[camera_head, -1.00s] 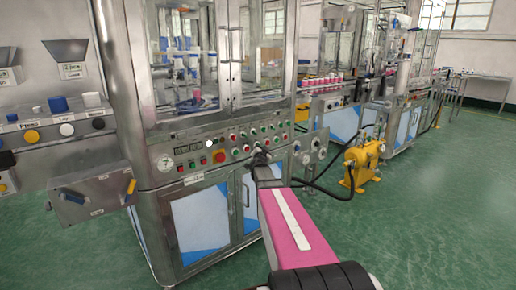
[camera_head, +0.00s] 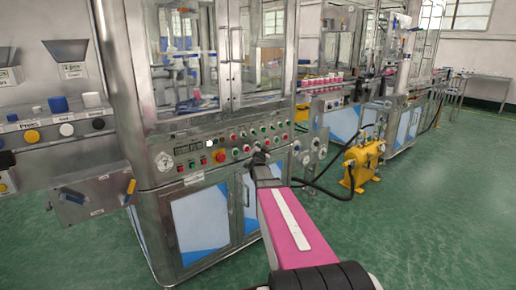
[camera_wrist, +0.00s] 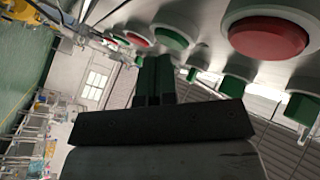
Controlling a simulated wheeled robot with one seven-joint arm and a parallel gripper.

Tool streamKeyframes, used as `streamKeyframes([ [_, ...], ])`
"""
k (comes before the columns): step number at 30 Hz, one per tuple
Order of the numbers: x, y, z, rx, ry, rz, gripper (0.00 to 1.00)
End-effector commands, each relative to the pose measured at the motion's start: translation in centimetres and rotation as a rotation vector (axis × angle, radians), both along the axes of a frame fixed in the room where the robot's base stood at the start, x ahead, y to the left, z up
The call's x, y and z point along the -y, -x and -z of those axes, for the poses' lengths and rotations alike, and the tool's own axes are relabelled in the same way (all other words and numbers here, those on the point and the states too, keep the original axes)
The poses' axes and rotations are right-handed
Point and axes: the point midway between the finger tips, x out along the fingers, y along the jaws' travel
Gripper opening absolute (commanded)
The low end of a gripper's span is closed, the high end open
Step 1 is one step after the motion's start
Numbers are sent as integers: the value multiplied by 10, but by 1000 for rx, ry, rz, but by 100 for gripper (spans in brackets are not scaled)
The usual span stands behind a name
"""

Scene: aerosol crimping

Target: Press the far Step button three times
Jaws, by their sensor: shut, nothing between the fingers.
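The control panel (camera_head: 190,150) on the front of the steel machine carries rows of red and green buttons. My gripper (camera_head: 260,157) is at the right part of this panel, at the end of my pink arm, and hides what lies behind it. In the wrist view my gripper (camera_wrist: 156,62) is shut and empty, its fingertips close to the green buttons. A green button (camera_wrist: 171,38) is just right of the tips, and a large red button (camera_wrist: 268,38) is farther right. I cannot read any Step label, nor tell whether the tips touch a button.
A yellow pump (camera_head: 363,163) with a black hose stands on the green floor to the right. A grey box (camera_head: 92,195) with handles juts out at the left. Gauges (camera_head: 308,150) sit just right of my gripper.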

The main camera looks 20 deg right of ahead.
Motion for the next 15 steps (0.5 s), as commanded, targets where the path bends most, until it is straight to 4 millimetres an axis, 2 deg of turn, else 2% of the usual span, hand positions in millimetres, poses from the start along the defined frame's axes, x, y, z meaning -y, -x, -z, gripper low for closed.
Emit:
streamKeyframes([
  [15, -2, -5, 0, 0, 0, 0, 0],
])
